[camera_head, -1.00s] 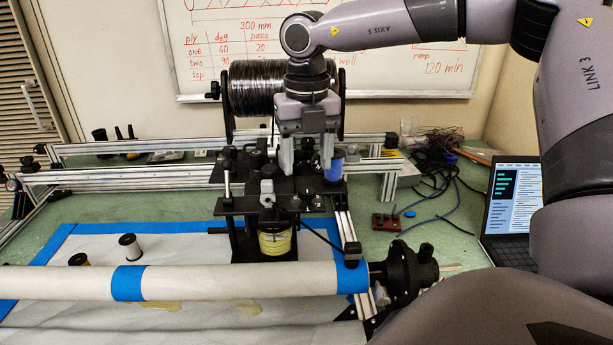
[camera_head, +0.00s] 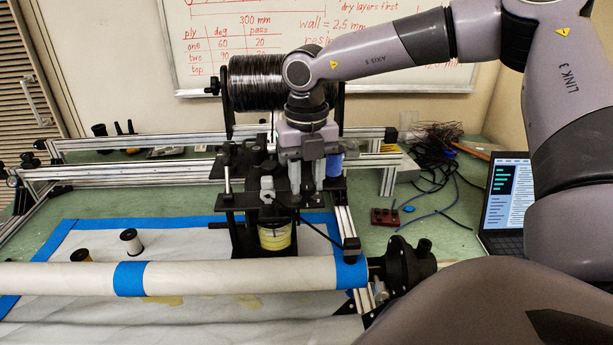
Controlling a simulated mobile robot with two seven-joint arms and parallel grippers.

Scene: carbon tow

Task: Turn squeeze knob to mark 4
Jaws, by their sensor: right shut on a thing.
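My right gripper (camera_head: 307,188) reaches down from above onto the black carriage (camera_head: 268,207) in the middle of the bench. Its two grey fingers point down and are shut on a small part at the top of the carriage, taken as the squeeze knob. The fingers mostly hide that part, and I cannot read its marks or pointer. A blue cylinder (camera_head: 334,166) stands just right of the fingers. A cup with yellowish resin (camera_head: 274,237) hangs at the carriage's front. My left gripper is not in view.
A black tow spool (camera_head: 258,88) stands behind the carriage. A long white mandrel (camera_head: 220,279) with blue tape crosses the front, ending in a black chuck (camera_head: 403,264). A red button box (camera_head: 384,217), cables and a laptop (camera_head: 507,195) lie to the right.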

